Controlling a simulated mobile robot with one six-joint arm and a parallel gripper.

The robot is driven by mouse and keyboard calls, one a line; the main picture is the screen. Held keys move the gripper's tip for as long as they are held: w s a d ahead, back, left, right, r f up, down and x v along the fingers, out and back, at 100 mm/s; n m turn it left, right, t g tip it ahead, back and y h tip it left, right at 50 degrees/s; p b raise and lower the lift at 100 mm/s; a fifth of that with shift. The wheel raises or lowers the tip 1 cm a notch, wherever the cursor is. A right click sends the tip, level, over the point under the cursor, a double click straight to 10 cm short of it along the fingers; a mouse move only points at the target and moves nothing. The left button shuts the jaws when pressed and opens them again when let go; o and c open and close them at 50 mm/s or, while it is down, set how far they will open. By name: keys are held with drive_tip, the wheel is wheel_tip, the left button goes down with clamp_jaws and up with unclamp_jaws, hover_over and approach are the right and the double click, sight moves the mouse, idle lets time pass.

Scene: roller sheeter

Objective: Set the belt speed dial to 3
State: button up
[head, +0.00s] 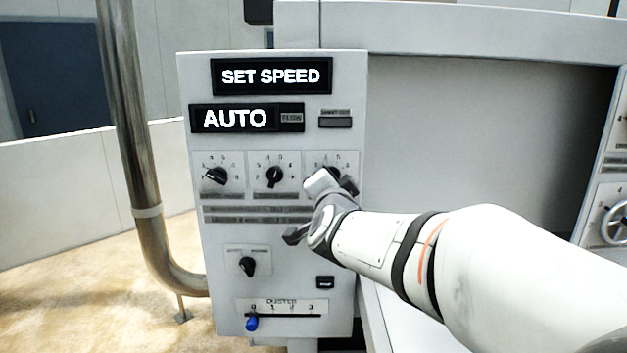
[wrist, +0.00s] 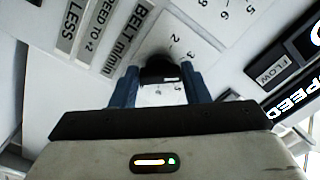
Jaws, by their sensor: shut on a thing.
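The control panel (head: 229,220) has a row of three black dials. My gripper (head: 335,178) is at the rightmost dial and covers most of it in the head view. In the wrist view, my gripper's blue fingers (wrist: 160,72) stand on either side of a dark dial knob (wrist: 158,66) and are shut on it. A label reading BELT m/min (wrist: 125,38) is beside this dial. Printed numbers, including 2 and 3, show around the knob. The panel display (head: 271,76) reads SET SPEED.
The left dial (head: 216,175) and middle dial (head: 274,176) are close beside my gripper. A lower dial (head: 248,266), a blue-knobbed duster slider (head: 252,322) and an AUTO display (head: 235,118) are on the panel. A metal pipe (head: 128,120) stands left of it.

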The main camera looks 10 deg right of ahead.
drive_tip(key=shift+f+n+p, duration=0.2)
drive_tip(key=shift+n+p, duration=0.15)
drive_tip(key=shift+n, duration=1.55)
drive_tip(key=shift+f, duration=0.1)
drive_tip(key=o, duration=1)
drive_tip(key=shift+s+r, duration=0.1)
drive_tip(key=shift+r, duration=0.1)
drive_tip(key=shift+s+a, duration=0.2)
drive_tip(key=shift+s, duration=1.05)
drive_tip(key=shift+s+a, duration=0.2)
drive_tip(key=shift+s, duration=1.1)
drive_tip(key=shift+s+a, duration=0.2)
drive_tip(key=shift+s, duration=1.05)
